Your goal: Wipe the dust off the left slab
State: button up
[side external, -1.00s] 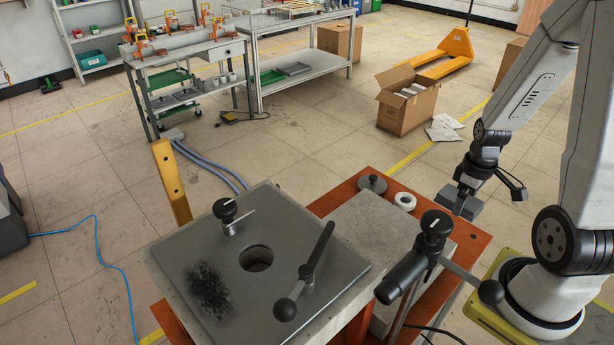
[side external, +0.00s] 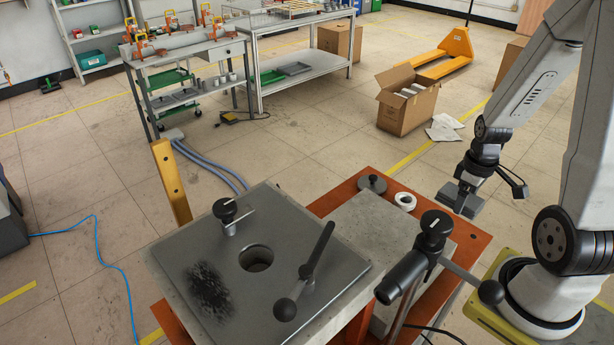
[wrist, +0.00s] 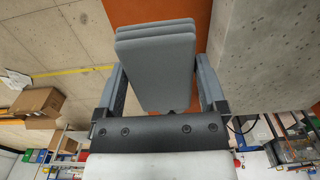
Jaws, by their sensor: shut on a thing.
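The left slab (side external: 305,240) is a dark grey metal plate with a round hole near its middle. A patch of black dust (side external: 208,290) lies on its front left part. My gripper (side external: 463,192) is beyond the right slab, off to the right of the left slab and apart from both. It is shut on a grey layered block (wrist: 155,50), which sits between the two fingers in the wrist view. In the side view the block (side external: 460,200) hangs above the floor or the orange base edge; its exact height is hard to tell.
A pale concrete right slab (side external: 370,235) adjoins the left one. A clamp knob (side external: 225,209), a handle lever (side external: 317,255) and a black-knobbed post (side external: 433,228) stand up as obstacles. A white ring (side external: 405,201) and a dark disc (side external: 372,184) lie on the orange base (side external: 345,190).

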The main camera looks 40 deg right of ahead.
notch_tip(320, 180, up, 28)
jog(key=w+a+r+n, duration=0.1)
jog(key=w+a+n, duration=0.2)
jog(key=w+a, duration=0.8)
jog(key=w+a+n, duration=0.2)
jog(key=w+a, duration=0.7)
jog(key=a, duration=0.4)
jog(key=s+a+f+n, duration=0.1)
jog(key=s+a+n, duration=0.15)
jog(key=a, duration=1.25)
jog(key=s+a+n, duration=0.2)
jog(key=s+a, duration=0.1)
jog(key=a, duration=1.3)
jog(key=shift+m, duration=0.25)
jog(key=f, duration=0.5)
jog(key=shift+a+f, duration=0.1)
jog(key=shift+a, duration=0.1)
